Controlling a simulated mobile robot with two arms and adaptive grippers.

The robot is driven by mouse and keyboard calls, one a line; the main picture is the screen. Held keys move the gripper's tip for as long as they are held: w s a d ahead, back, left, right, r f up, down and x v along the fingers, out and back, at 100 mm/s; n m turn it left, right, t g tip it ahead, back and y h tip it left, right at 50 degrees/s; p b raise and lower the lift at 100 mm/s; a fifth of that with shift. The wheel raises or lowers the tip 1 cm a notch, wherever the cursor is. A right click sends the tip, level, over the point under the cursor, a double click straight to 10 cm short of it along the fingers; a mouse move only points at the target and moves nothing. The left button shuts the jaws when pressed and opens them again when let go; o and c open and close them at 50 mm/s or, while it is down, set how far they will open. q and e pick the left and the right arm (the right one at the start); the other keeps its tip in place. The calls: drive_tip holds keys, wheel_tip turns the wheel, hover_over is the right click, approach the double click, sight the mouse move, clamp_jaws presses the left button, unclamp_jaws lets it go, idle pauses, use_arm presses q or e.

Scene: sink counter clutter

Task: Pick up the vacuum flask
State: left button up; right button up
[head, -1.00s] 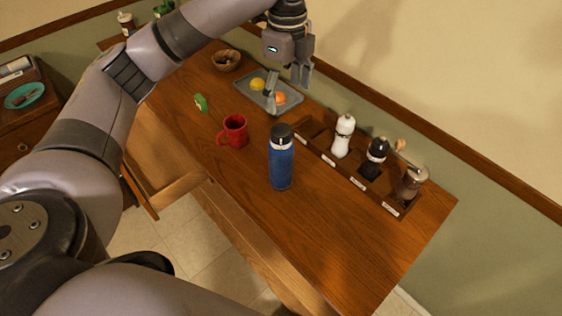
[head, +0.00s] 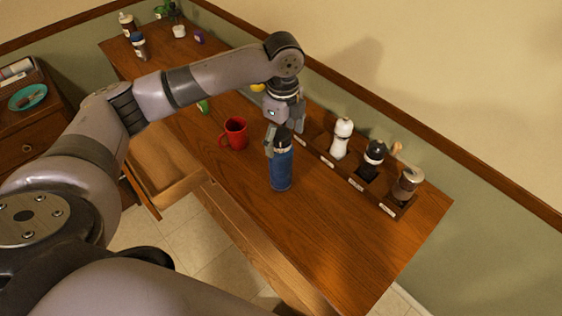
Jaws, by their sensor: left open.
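The vacuum flask (head: 281,171) is a blue bottle with a dark cap. It stands upright on the wooden counter near the middle of the head view. My left gripper (head: 283,140) is open and points down at the top of the flask. Its fingers appear around or just in front of the cap; I cannot tell whether they touch it. The gripper partly hides the cap. My right gripper is not in view.
A red mug (head: 236,133) stands left of the flask. A divided wooden rack (head: 327,158) to its right holds a white grinder (head: 342,138), a black grinder (head: 374,155) and a brown grinder (head: 407,184). The counter (head: 345,238) in front is clear. A drawer (head: 165,178) is open at left.

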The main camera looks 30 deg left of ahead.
sight(281, 164)
use_arm(q)
drive_tip(key=shift+s+a+f+p, duration=0.15)
drive_tip(key=shift+f+p, duration=0.4)
drive_tip(key=shift+f, duration=1.4)
drive_tip(key=shift+c, duration=0.5)
drive_tip(key=shift+r, duration=0.1)
clamp_jaws()
